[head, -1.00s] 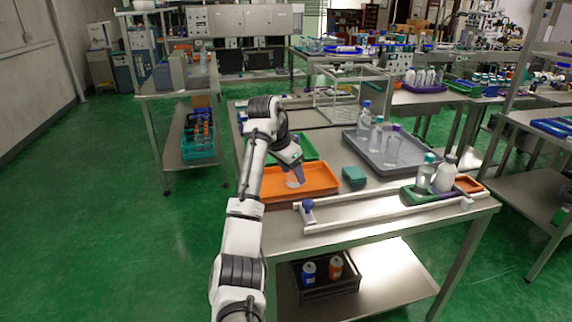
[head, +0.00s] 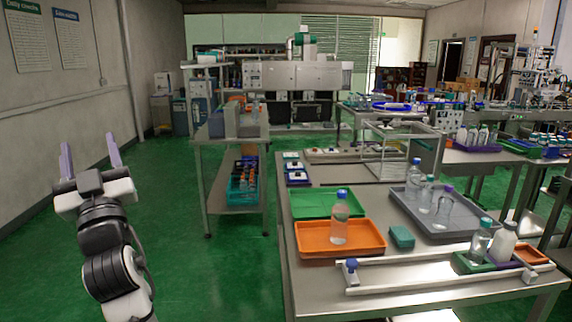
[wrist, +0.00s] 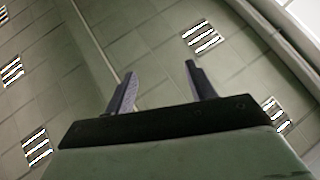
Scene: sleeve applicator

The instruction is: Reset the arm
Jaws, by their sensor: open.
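My gripper (head: 91,160) is at the left of the head view, raised over the green floor and pointing up. Its two purple-grey fingers stand wide apart with nothing between them. In the wrist view my gripper (wrist: 158,88) is also open and empty, with the ceiling and its lights beyond it. The gripper is well to the left of the steel table (head: 270,240) and touches nothing.
A clear bottle with a blue cap (head: 340,220) stands upright in the orange tray (head: 375,240). A green tray (head: 305,203) lies behind it. A grey tray (head: 460,228) holds several bottles. A white rail (head: 420,281) runs along the table front. The floor (head: 200,280) beside the table is clear.

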